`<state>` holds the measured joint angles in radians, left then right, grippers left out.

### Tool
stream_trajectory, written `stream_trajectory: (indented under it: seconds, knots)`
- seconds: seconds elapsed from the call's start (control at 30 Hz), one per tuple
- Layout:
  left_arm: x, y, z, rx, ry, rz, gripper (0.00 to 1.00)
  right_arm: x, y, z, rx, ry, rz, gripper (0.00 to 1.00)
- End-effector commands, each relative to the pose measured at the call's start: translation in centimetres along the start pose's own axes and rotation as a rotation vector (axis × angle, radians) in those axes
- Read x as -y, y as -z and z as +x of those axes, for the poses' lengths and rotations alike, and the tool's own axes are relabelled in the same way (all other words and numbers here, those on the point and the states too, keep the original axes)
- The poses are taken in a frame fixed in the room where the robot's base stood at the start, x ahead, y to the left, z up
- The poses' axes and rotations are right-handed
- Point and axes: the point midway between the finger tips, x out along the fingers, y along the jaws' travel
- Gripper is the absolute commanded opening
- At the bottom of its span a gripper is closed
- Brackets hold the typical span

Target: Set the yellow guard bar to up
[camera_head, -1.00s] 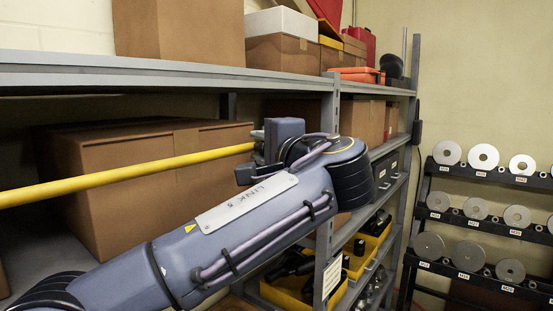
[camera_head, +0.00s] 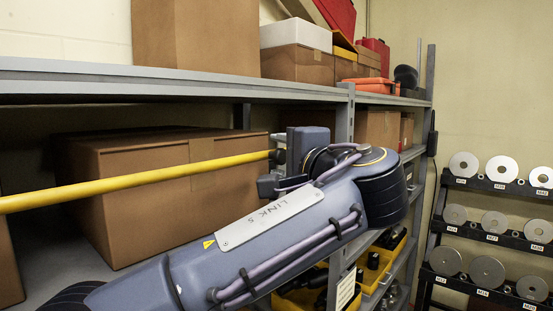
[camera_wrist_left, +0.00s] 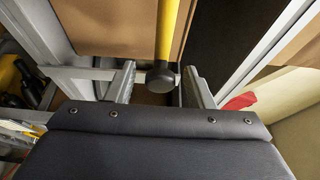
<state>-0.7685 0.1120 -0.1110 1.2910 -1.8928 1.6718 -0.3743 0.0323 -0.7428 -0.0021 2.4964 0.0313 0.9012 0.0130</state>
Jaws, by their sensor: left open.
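The yellow guard bar (camera_head: 150,180) runs from the left edge of the head view, sloping slightly up to the right, in front of the shelf. Its black end cap (camera_head: 278,156) is close to my left gripper (camera_head: 284,165), which is partly hidden by its own arm. In the left wrist view, the yellow bar (camera_wrist_left: 167,30) comes down from the top and its black cap (camera_wrist_left: 160,77) shows between the two fingers of the left gripper (camera_wrist_left: 160,86). The fingers are apart, with a gap on each side of the cap. My right gripper is not in view.
A cardboard box (camera_head: 140,215) sits on the shelf behind the bar. The grey upper shelf (camera_head: 180,82) runs above the arm, and a shelf post (camera_head: 344,125) stands just right of the gripper. Yellow bins (camera_head: 375,268) are lower right; a weight rack (camera_head: 490,235) stands farther right.

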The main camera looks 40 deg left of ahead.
Motion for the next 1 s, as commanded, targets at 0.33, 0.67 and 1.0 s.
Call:
stream_trajectory:
  seconds: [0.33,0.67,1.0]
  knots:
    - [-0.1,0.1,-5.2,-0.002,0.001,0.001,0.48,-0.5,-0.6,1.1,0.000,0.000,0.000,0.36]
    - [0.0,0.0,-5.6,0.000,0.001,0.001,0.48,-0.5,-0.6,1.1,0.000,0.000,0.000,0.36]
    - [0.0,0.0,-5.6,0.000,0.001,0.001,0.48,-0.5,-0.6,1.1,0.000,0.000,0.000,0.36]
